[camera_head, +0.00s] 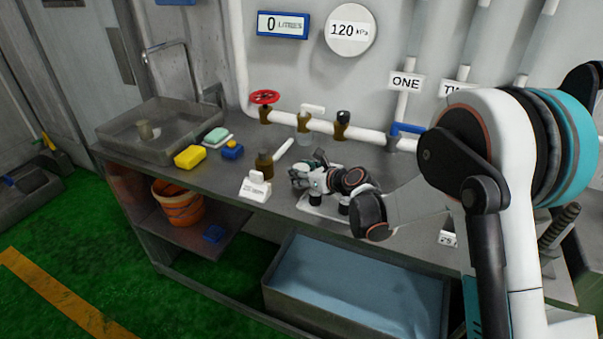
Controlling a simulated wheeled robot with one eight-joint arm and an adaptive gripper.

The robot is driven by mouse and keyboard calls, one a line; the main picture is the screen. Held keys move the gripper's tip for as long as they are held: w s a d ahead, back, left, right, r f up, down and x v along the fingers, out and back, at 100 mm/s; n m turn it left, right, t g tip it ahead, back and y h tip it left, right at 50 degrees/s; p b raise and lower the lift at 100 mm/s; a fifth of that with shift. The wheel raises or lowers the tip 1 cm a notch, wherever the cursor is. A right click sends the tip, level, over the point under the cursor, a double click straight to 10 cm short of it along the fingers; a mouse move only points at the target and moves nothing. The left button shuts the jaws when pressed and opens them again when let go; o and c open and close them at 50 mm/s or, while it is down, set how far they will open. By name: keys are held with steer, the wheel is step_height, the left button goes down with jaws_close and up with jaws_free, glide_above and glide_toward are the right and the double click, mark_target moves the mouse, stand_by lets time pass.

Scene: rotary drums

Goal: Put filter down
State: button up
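My gripper (308,178) is at the end of my arm, low over the grey bench top near the middle of the picture. Its fingers point left and are small and dark, so I cannot tell whether they are open or shut. A pale flat plate (318,207) with dark round parts on it lies on the bench just under and in front of the gripper. I cannot tell whether the gripper touches it. I cannot clearly make out which thing is the filter; it may be hidden by the gripper or be part of this group.
Valves, one with a red wheel (264,97), line the wall pipe behind. A water tub (350,290) and an orange bucket (178,207) are below.

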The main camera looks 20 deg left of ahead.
steer(key=shift+f, duration=0.1)
steer(key=o, duration=0.6)
steer(key=shift+f, duration=0.1)
steer(key=o, duration=0.5)
steer(key=shift+c, duration=0.2)
